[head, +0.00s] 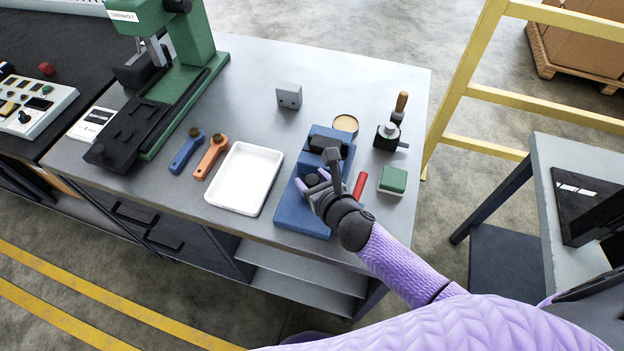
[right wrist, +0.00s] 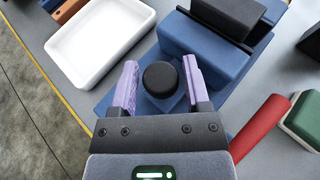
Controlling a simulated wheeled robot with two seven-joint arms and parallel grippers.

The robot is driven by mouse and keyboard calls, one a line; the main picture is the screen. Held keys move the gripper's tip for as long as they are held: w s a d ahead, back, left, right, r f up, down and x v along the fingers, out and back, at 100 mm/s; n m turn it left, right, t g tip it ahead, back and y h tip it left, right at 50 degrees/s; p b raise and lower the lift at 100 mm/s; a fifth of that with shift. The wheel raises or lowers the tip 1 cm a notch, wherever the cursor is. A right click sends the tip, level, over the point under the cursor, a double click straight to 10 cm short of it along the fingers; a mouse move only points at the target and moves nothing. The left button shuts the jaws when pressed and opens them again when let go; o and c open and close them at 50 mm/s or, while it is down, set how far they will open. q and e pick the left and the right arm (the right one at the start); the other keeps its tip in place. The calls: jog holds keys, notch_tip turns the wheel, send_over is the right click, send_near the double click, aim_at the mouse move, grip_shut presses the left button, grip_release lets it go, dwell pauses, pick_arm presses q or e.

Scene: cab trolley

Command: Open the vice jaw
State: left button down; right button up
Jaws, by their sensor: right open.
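The blue vice (head: 293,211) stands on the grey workbench near its front edge, with dark jaws at its far end. The vice also shows in the right wrist view (right wrist: 205,50). Its round black knob (right wrist: 161,76) lies between the two fingers of my right gripper (right wrist: 160,80). The fingers are open, with a gap visible on both sides of the knob. In the head view my right gripper (head: 318,186) is over the near part of the vice and partly hides it. My left gripper is not in view.
A white tray (head: 245,178) lies left of the vice. A red-handled tool (head: 360,186) and a green block (head: 393,179) lie close on its right. A grey block (head: 289,95) and a round tin (head: 346,124) stand behind. A green press (head: 190,45) stands far left.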

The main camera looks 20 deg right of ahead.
jog(key=shift+w+f, duration=0.1)
jog(key=shift+w, duration=0.05)
grip_shut()
dwell(1.4)
